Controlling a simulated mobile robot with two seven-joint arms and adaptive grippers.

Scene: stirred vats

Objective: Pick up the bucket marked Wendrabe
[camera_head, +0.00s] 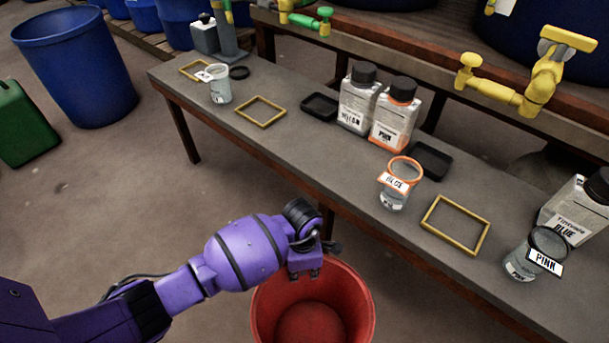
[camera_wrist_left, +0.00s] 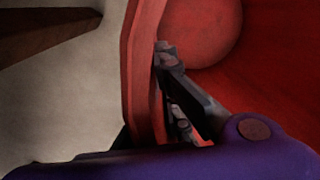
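A red bucket (camera_head: 362,300) stands on the floor in front of the bench, cut off by the bottom edge of the head view. No marking shows on its visible side, so I cannot read the name Wendrabe. My left gripper (camera_head: 305,273) is at its back rim, pointing down. In the left wrist view, the bucket wall (camera_wrist_left: 145,75) runs up the middle, and a dark finger of my left gripper (camera_wrist_left: 185,105) lies along its inner side. The other finger is not clearly visible, so I cannot tell whether the gripper grips the wall. My right gripper is out of view.
A long grey bench (camera_head: 305,153) runs behind the bucket, bearing labelled bottles (camera_head: 393,120), labelled cups (camera_head: 395,195), yellow frames (camera_head: 455,224) and black trays. Yellow taps (camera_head: 505,92) overhang its back. A blue barrel (camera_head: 75,75) and a green canister (camera_head: 22,128) stand left. Floor between is clear.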

